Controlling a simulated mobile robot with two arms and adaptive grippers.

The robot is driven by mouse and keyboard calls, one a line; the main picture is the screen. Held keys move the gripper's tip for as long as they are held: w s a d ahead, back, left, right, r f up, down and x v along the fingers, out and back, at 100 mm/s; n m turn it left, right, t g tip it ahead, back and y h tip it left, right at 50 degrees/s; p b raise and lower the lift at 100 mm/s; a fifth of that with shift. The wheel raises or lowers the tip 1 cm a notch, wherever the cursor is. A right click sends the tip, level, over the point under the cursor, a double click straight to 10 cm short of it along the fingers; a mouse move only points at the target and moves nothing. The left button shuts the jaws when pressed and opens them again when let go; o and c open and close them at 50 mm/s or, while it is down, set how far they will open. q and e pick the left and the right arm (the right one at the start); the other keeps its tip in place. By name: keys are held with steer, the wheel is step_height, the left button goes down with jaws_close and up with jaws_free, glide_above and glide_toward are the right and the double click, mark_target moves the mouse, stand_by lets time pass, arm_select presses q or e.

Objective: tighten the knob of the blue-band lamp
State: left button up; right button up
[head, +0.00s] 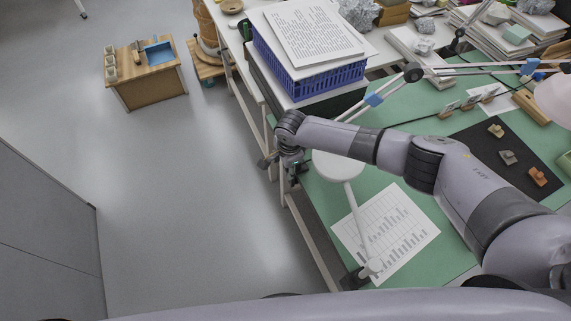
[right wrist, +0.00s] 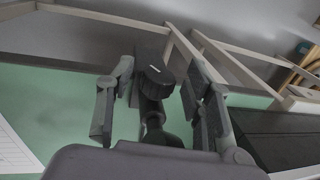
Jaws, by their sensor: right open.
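The blue-band lamp has a blue band (head: 374,99) on its pale arm, which runs up to a dark joint (head: 413,72); another blue piece (head: 530,67) shows further right. My right gripper (head: 293,163) is at the table's left edge, by the low end of this arm. In the right wrist view, my right gripper (right wrist: 160,92) is open, with a finger on each side of a black knob (right wrist: 154,83) with a white mark. Gaps seem to show beside the knob; contact is not clear. In the head view the knob is hidden. My left gripper is out of view.
A second lamp with a white round head (head: 338,166) stands close to the right of my gripper. A blue crate (head: 310,80) with papers on top is behind it. A printed sheet (head: 387,232) and dark mat (head: 490,150) lie on the green tabletop (head: 315,195).

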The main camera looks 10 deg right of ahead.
jaws_close()
steer(key=t+p, duration=0.1)
steer(key=p, duration=0.4)
steer(key=shift+w+a+r+t+y+p, duration=0.15)
steer(key=shift+a+r+t+y+p, duration=0.15)
steer(key=shift+t, duration=0.1)
stand_by(0.5)
steer(key=shift+c, duration=1.6)
jaws_free()
steer(key=shift+d, duration=0.1)
steer(key=o, duration=0.3)
steer(key=shift+f, duration=0.2)
steer(key=shift+d, duration=0.1)
